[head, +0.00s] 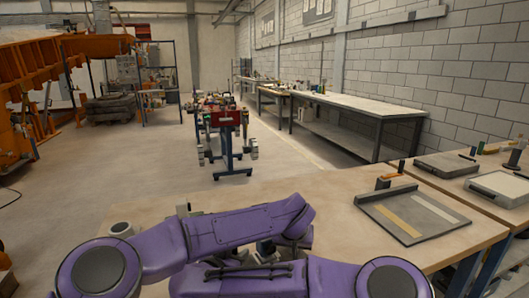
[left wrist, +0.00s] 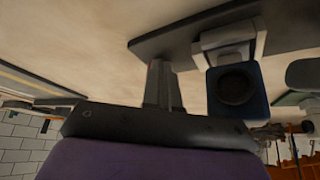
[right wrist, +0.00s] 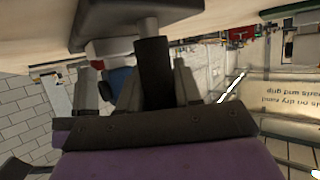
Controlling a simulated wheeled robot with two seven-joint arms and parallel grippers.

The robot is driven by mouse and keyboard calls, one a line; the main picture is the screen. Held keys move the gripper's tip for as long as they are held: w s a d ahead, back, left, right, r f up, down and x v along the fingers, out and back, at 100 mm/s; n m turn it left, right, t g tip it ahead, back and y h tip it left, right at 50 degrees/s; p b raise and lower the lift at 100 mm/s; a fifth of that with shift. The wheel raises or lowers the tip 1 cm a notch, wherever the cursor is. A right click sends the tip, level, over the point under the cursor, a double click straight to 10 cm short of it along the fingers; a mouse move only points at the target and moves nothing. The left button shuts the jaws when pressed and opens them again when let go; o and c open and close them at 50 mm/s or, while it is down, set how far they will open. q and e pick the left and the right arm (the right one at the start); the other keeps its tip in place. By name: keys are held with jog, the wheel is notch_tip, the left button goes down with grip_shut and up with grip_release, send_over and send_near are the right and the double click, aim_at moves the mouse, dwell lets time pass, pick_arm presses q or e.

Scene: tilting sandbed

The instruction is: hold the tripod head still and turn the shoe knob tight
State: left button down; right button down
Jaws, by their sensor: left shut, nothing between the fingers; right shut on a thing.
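The tripod head shows in the left wrist view as a blue block with a dark round knob (left wrist: 236,87) in a pale bracket (left wrist: 228,42) above a dark flat plate (left wrist: 175,35). My left gripper (left wrist: 162,85) is shut and empty, beside the block and apart from it. In the right wrist view my right gripper (right wrist: 158,85) is shut on a black upright bar, seemingly the head's handle (right wrist: 154,65). A blue part (right wrist: 118,80) shows behind its fingers. In the head view my purple arms hide most of the head and both fingertips.
The wooden bench (head: 345,235) has bare room between my arms and a grey tray (head: 412,213) with an orange-handled tool (head: 389,178). A grey case (head: 446,165) stands on the right bench. A blue trolley (head: 224,145) stands on the floor behind.

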pick_arm(q)
jog(key=shift+w+a, duration=0.1)
jog(key=shift+a, duration=0.05)
dwell(0.3)
jog(key=shift+s+a, duration=0.2)
jog(key=shift+s, duration=0.15)
notch_tip(320, 180, up, 6)
jog(key=shift+w+d+f, duration=0.1)
jog(key=shift+d+f, duration=0.2)
jog(key=shift+f, duration=0.7)
jog(key=shift+w+d+f, duration=0.1)
jog(key=shift+d+f, duration=0.15)
jog(key=shift+f, duration=0.8)
jog(key=shift+w+d+f, duration=0.1)
jog(key=shift+d+f, duration=0.2)
jog(key=shift+f, duration=0.7)
jog(key=shift+w+a, duration=0.1)
jog(key=shift+w, duration=0.5)
